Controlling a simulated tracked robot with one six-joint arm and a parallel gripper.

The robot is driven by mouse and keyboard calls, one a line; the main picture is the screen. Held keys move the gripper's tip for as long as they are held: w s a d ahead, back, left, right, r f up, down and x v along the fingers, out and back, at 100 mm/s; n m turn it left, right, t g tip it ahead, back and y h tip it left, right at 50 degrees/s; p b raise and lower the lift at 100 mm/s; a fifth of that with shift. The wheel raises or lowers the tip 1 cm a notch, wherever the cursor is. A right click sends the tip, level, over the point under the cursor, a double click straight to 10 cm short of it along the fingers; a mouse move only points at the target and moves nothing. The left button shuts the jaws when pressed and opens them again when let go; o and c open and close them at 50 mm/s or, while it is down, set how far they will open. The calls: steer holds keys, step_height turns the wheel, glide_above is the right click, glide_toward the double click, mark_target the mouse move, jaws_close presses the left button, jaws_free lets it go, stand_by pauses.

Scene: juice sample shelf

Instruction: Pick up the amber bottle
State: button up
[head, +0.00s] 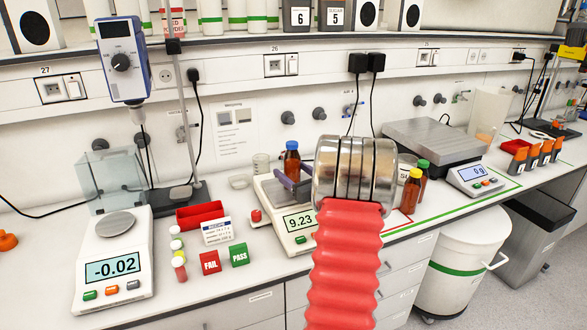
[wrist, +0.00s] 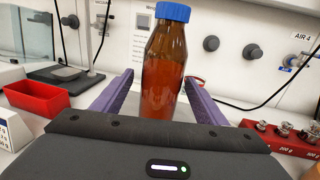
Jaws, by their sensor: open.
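An amber bottle with a blue cap (head: 291,160) stands upright by the scale reading 9.23 in the head view. It fills the middle of the wrist view (wrist: 164,70). My gripper (wrist: 160,88) is open, with one purple finger on each side of this bottle and visible gaps between them. Two more amber bottles, one with a yellow cap (head: 411,192) and one with a green cap (head: 422,178), stand to the right of my arm.
The scale (head: 301,222) is partly behind my arm. A red tray (head: 200,214), a green PASS block (head: 238,255) and a red FAIL block (head: 210,262) lie to the left. A weight set (wrist: 285,137) is at right in the wrist view. A shelf (head: 250,38) runs above.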

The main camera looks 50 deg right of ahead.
mark_target(286, 165)
steer(key=x, duration=0.4)
steer(key=shift+w+d, duration=0.1)
steer(key=shift+d, duration=0.05)
stand_by(0.4)
steer(key=c, duration=1.4)
steer(key=shift+r, duration=0.15)
step_height(286, 165, up, 10)
steer(key=shift+f, duration=0.1)
